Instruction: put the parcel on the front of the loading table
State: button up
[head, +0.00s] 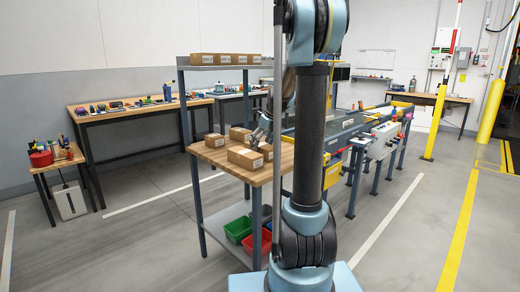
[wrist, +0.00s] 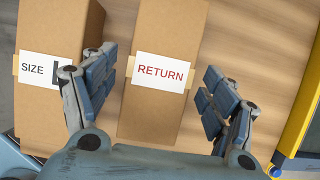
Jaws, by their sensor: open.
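In the wrist view a brown parcel with a RETURN label (wrist: 163,112) lies on a wooden top (wrist: 235,60), between the spread fingers of my gripper (wrist: 158,80). The left finger hangs at the gap between it and a second parcel marked SIZE (wrist: 50,110); the right finger is over bare wood. My gripper is open and holds nothing. In the head view the loading table (head: 195,152) carries several parcels, one at the front (head: 245,157). My gripper (head: 262,137) is low over its right side, partly hidden by my arm.
A shelf (head: 228,67) above the table holds several boxes. Green (head: 238,230) and red (head: 258,243) bins sit below. A conveyor (head: 345,130) with yellow parts stands close on the right. Cluttered benches (head: 130,112) line the left wall.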

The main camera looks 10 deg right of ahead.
jog(key=v, duration=1)
jog(key=s+a+f+n, duration=0.1)
jog(key=s+f+n, duration=0.1)
jog(key=s+n, duration=0.6)
jog(key=s+f+n+h, duration=0.1)
jog(key=s+f+n, duration=0.5)
jog(key=s, duration=0.4)
jog(key=s+f+n+g, duration=0.1)
jog(key=s+f+n, duration=0.5)
jog(key=s, duration=0.5)
jog(key=s+f+n+h, duration=0.1)
jog(key=s+f+n, duration=0.5)
jog(key=s+n, duration=0.3)
jog(key=shift+s+d+h, duration=0.2)
jog(key=shift+s+h, duration=0.1)
jog(key=shift+s, duration=0.45)
jog(key=shift+f, duration=0.1)
